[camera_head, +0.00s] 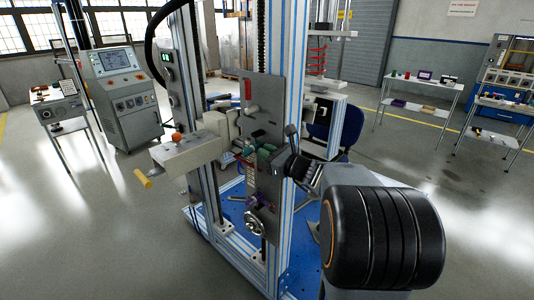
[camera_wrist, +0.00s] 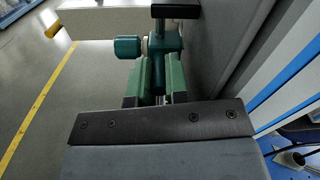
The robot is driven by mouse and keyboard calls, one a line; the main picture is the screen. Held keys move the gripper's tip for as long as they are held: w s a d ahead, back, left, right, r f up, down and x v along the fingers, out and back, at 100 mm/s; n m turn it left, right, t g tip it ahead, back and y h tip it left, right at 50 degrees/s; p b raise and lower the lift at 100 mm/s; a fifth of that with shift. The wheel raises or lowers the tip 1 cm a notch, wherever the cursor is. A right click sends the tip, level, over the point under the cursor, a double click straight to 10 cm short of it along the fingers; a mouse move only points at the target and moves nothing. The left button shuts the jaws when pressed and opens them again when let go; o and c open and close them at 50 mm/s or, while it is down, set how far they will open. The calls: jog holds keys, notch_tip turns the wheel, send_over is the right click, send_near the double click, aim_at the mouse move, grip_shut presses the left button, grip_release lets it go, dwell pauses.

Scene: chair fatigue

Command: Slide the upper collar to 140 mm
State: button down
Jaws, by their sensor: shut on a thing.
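The upper collar is a teal-green piece with a round side boss and a black T-shaped top (camera_wrist: 160,48) in the wrist view. In the head view it shows small and partly hidden as a green part (camera_head: 266,149) at the front of the grey upright plate (camera_head: 262,100). My gripper (camera_head: 268,163) reaches it from the right. In the wrist view its two green fingers (camera_wrist: 155,82) stand on either side of the collar's lower stem and are shut on it. I cannot read any millimetre scale.
Aluminium posts (camera_head: 284,70) stand close behind. Open floor lies left and right.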

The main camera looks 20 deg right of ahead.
notch_tip(320, 180, down, 4)
jog(key=b, duration=0.3)
jog(key=c, duration=1.4)
grip_release()
jog(key=shift+s, duration=0.1)
jog(key=v, duration=1.3)
jog(key=shift+s, duration=0.3)
jog(key=shift+d, duration=0.15)
